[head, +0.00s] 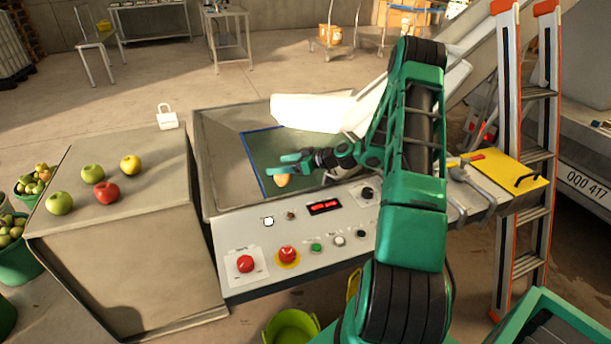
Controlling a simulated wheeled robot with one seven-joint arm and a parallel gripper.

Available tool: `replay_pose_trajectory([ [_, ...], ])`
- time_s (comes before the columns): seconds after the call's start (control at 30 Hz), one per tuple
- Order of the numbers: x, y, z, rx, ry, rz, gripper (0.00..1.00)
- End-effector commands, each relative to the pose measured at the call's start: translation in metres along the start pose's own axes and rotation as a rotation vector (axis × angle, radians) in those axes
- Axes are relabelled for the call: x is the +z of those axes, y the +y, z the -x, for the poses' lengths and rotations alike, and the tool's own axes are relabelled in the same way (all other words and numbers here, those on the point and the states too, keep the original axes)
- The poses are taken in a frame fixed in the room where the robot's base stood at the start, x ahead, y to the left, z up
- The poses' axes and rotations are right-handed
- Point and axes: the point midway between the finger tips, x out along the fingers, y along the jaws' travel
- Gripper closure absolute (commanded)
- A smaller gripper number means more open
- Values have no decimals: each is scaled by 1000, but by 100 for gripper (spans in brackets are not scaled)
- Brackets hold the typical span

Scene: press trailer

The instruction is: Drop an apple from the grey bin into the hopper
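My gripper (274,164) is over the hopper (222,150), a grey metal basin with a blue-edged green area inside. Its two green fingers are apart, with nothing seen between them. A small pale orange-yellow round thing (281,180), perhaps an apple, shows just below the fingers; part of it is hidden by the gripper. I cannot tell whether it touches them. On the grey bin (120,255) at left are two green apples (60,203), a red apple (106,192) and a yellow apple (130,165).
A control panel (340,240) with buttons and a red display fronts the hopper. A white padlock-shaped thing (167,117) stands behind the bin. Green buckets of apples (14,250) stand at far left. A ladder (522,150) and yellow board (505,171) are at right.

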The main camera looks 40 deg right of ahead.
Motion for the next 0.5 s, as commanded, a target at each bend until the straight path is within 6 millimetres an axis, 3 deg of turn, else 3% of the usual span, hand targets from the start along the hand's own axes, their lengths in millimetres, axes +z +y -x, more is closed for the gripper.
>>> replay_pose_trajectory([
  [0.33, -2, 0, 1, 0, -1, 0, 26],
  [0.5, -20, -2, 7, 1, 0, 3, 26],
])
